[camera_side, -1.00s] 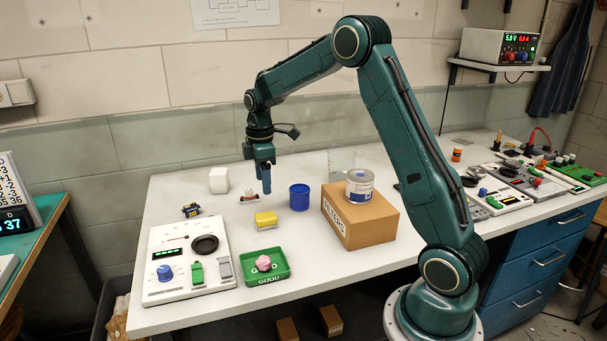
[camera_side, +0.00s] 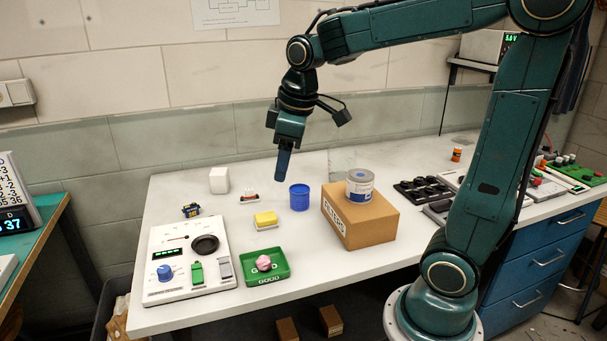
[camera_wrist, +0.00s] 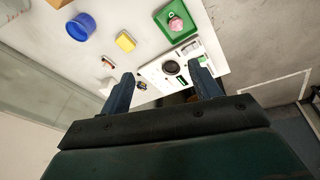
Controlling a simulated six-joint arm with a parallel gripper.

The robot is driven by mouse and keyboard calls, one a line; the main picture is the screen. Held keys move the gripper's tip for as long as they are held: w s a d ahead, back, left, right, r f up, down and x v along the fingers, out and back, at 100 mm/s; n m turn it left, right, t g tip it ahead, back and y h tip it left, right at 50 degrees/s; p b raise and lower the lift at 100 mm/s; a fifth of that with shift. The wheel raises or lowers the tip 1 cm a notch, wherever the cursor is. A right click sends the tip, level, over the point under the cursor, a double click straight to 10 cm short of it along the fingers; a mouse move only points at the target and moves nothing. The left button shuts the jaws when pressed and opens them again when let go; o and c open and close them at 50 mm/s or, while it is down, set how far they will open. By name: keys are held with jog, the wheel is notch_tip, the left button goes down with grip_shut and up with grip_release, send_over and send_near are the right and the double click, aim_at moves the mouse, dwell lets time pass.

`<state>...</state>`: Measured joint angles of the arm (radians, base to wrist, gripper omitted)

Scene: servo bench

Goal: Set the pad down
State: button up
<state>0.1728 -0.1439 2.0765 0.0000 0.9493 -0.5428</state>
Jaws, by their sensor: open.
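A yellow pad-like block (camera_side: 265,219) rests on the white bench, between the green tray and the blue cup; it also shows in the wrist view (camera_wrist: 125,42). My gripper (camera_side: 281,177) is high above the bench, left of and above the blue cup, well clear of the block. In the wrist view my two fingers (camera_wrist: 163,74) stand wide apart with nothing between them. The green tray (camera_side: 283,273), lettered GOOD, holds a pink lump (camera_side: 264,262).
A white panel (camera_side: 213,287) with a dial and switches lies at front left. A blue cup (camera_side: 299,197) stands beside a cardboard box (camera_side: 372,224) topped by a tin (camera_side: 360,188). A white cube (camera_side: 219,180) and small parts (camera_side: 248,196) lie behind. Bare bench lies between them.

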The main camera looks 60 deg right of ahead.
jog(key=s+a+m+t, duration=0.1)
jog(key=s+a+m, duration=0.1)
jog(key=s, duration=0.5)
jog(key=s+a+m+t, duration=0.1)
jog(key=s+a+m, duration=0.1)
jog(key=s, duration=0.5)
jog(key=shift+s+a+f+t+y, duration=0.3)
jog(key=shift+s+a, duration=0.1)
jog(key=shift+a, duration=0.45)
